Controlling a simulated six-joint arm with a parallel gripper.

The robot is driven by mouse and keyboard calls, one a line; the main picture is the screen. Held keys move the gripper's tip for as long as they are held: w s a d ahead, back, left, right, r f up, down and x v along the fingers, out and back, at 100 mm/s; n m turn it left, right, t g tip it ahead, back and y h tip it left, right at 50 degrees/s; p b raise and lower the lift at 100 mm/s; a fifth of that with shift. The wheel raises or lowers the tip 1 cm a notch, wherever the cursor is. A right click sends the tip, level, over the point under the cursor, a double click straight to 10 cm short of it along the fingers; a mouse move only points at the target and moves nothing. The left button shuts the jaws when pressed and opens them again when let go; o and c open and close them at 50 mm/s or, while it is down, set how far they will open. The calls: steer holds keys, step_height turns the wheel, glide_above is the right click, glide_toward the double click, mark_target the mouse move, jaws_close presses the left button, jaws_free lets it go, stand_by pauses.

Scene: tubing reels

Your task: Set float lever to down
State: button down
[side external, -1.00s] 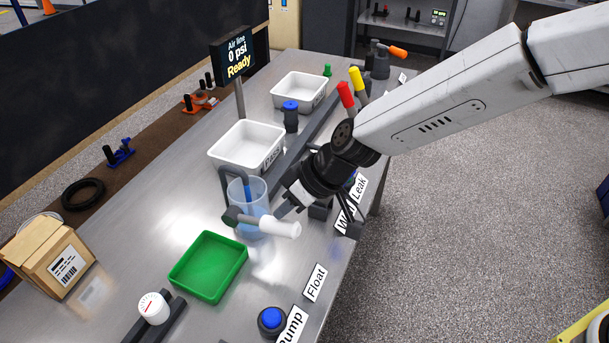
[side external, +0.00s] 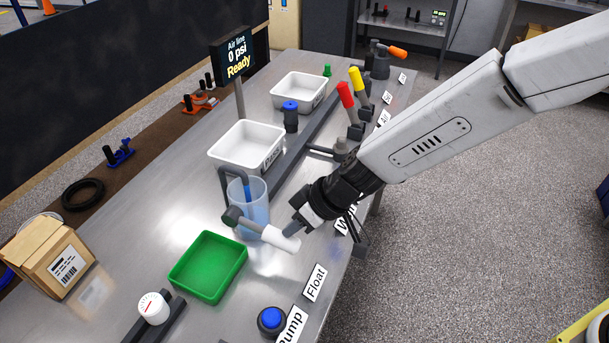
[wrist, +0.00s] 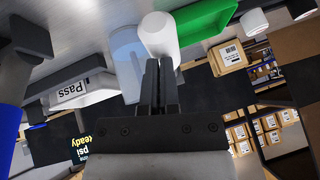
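The float lever is a white round handle (side external: 279,238) on a dark pivot (side external: 232,216), beside the clear blue cylinder, above the Float label (side external: 316,283). It slopes down toward the right, its free end lowest. My gripper (side external: 294,229) is at the upper side of the handle near its free end. In the wrist view the two dark fingers (wrist: 159,72) are together with nothing seen between them. The white handle (wrist: 158,36) is just past their tips; they look to be touching it, but the exact contact is hard to tell.
The clear cylinder (side external: 258,207) stands close behind the lever. A green tray (side external: 208,267) lies to the left, and a blue pump button (side external: 271,320) is in front. A white Pass bin (side external: 246,147) is farther back. The display (side external: 237,56) reads 0 psi, Ready.

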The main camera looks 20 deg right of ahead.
steer(key=shift+s+f, duration=0.15)
steer(key=shift+f, duration=0.1)
steer(key=d+f+v, duration=0.1)
steer(key=v, duration=1.2)
steer(key=shift+s+d+r, duration=0.2)
steer(key=shift+s, duration=0.05)
stand_by(0.4)
steer(key=s+d+f+m+h, duration=0.2)
steer(key=s+d, duration=0.1)
steer(key=d, duration=0.5)
steer(key=s+d+f+m+h, duration=0.2)
steer(key=s+d+m, duration=0.1)
steer(key=d, duration=0.6)
steer(key=s+d+f+m+h, duration=0.2)
steer(key=s+d, duration=0.1)
steer(key=d, duration=0.5)
steer(key=shift+d+m+g, duration=0.15)
steer(key=shift+m+g, duration=0.15)
